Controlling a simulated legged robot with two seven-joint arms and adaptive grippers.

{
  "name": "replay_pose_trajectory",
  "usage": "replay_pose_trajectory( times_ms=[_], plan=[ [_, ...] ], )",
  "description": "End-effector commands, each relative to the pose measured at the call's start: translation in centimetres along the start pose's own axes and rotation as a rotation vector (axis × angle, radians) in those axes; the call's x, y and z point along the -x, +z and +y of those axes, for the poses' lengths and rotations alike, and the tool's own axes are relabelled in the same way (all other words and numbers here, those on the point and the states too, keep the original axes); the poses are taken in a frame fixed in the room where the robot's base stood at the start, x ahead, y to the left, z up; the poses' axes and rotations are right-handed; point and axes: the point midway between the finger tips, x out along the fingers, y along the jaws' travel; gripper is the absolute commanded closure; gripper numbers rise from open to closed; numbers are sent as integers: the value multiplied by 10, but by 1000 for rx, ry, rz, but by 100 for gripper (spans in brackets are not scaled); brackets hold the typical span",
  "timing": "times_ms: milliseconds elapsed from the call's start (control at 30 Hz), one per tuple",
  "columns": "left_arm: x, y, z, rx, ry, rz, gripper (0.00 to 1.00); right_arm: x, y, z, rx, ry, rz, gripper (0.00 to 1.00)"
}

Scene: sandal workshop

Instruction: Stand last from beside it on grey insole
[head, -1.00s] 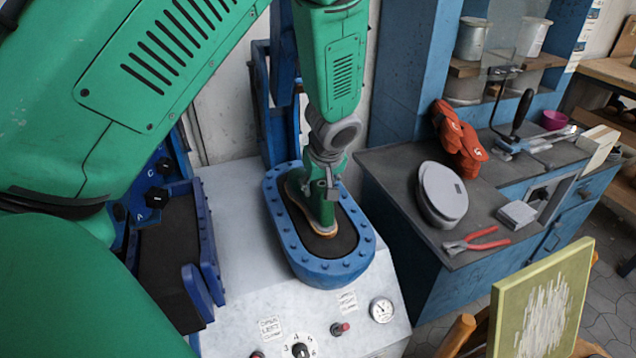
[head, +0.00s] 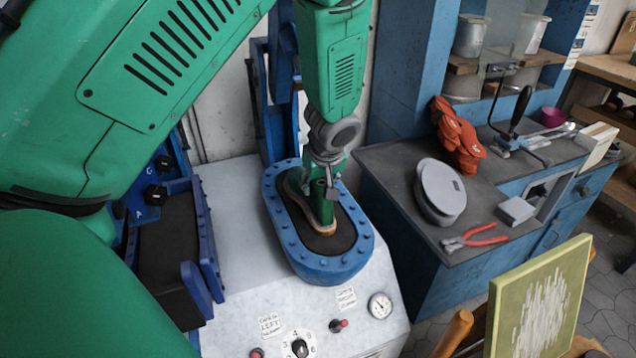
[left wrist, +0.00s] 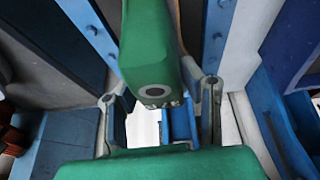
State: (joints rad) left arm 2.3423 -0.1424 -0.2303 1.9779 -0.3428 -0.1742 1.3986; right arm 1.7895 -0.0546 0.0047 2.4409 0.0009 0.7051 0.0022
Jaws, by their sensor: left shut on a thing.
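My left gripper (head: 328,160) comes down from the top of the head view and is shut on the green last (head: 320,206). The last is upright over the insole (head: 328,230), whose tan edge shows around the last's front. The insole lies on the dark pad (head: 338,246) inside the blue oval press frame (head: 330,269). The last's underside is hidden, so I cannot tell whether it touches the insole. In the left wrist view the gripper's grey fingers (left wrist: 160,110) show, with green parts between and below them. My right gripper is not in view.
A second press station (head: 170,240) with a dark pad is at the left. The pale press top (head: 237,215) between them is clear. On the right bench are a grey oval piece (head: 441,190), red pliers (head: 476,239) and orange gloves (head: 457,138). A green board (head: 540,300) stands front right.

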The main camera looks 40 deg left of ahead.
Motion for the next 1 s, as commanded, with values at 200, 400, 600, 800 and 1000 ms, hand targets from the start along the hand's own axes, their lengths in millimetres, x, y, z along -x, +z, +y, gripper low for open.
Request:
replay_pose_trajectory(
  times_ms=[200, 400, 600, 800, 1000],
  plan=[
    [0, -1, 0, 1, 1, 0, 99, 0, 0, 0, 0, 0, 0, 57],
    [-2, 0, 0, 1, 1, 0, 99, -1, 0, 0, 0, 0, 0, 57],
    [-4, 0, 0, 2, 1, 0, 99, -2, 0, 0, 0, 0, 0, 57],
    [-4, 1, 0, 1, 0, 0, 41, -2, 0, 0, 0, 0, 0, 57],
    [-5, 2, -1, 1, -1, -2, 41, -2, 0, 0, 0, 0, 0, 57]
  ],
)
